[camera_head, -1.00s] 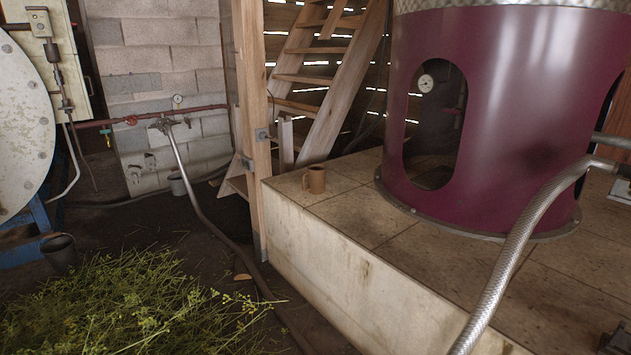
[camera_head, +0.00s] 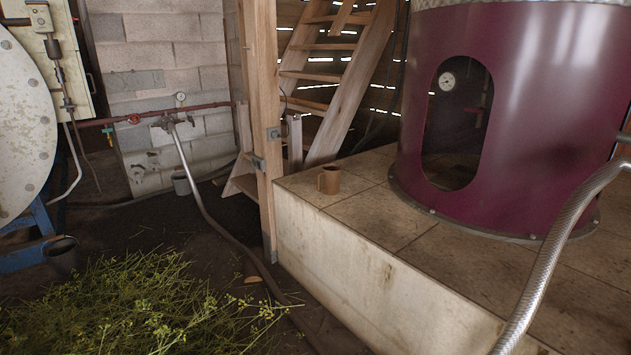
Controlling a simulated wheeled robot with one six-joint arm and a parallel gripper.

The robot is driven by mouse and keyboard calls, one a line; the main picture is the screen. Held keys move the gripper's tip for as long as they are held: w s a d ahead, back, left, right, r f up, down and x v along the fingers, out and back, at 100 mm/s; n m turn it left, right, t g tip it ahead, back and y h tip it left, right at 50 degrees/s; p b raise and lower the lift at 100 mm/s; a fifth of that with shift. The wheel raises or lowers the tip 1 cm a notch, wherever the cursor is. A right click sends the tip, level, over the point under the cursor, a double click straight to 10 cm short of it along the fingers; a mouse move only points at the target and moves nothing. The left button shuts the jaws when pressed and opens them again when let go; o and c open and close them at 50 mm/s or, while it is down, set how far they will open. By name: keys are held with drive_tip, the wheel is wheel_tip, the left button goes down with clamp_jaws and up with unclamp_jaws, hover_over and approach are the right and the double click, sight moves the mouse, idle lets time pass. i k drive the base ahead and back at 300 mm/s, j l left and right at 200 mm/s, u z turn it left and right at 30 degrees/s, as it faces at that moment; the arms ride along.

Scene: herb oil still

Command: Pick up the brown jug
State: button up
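The brown jug (camera_head: 329,180) stands upright on the near left corner area of the tiled platform (camera_head: 400,222). It is small, and its handle shows on its left side. It stands just right of the wooden post and left of the big purple still. My gripper does not show in the head view, and nothing touches the jug.
The purple still (camera_head: 540,120) stands on the platform, with a ribbed metal hose (camera_head: 560,245) at the right. A wooden post (camera_head: 262,130) and stairs (camera_head: 340,90) stand behind. Cut herbs (camera_head: 140,310) lie on the floor at left. A dark hose (camera_head: 225,240) crosses the floor.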

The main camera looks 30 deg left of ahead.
sight(330, 172)
drive_tip(key=i+j, duration=0.1)
drive_tip(key=j, duration=0.35)
drive_tip(key=i+j+u, duration=0.1)
drive_tip(key=j, duration=0.35)
drive_tip(key=i+j, duration=0.1)
drive_tip(key=j, duration=0.35)
drive_tip(key=i+j+u, duration=0.1)
drive_tip(key=j, duration=0.35)
drive_tip(key=i+j, duration=0.15)
drive_tip(key=j, duration=0.3)
drive_tip(key=i+j, duration=0.25)
drive_tip(key=j, duration=0.25)
drive_tip(key=i+j+u, duration=0.15)
drive_tip(key=j, duration=0.3)
drive_tip(key=i+j, duration=0.3)
drive_tip(key=j, duration=0.2)
drive_tip(key=i+j+u, duration=0.1)
drive_tip(key=i+j, duration=0.15)
drive_tip(key=j, duration=0.2)
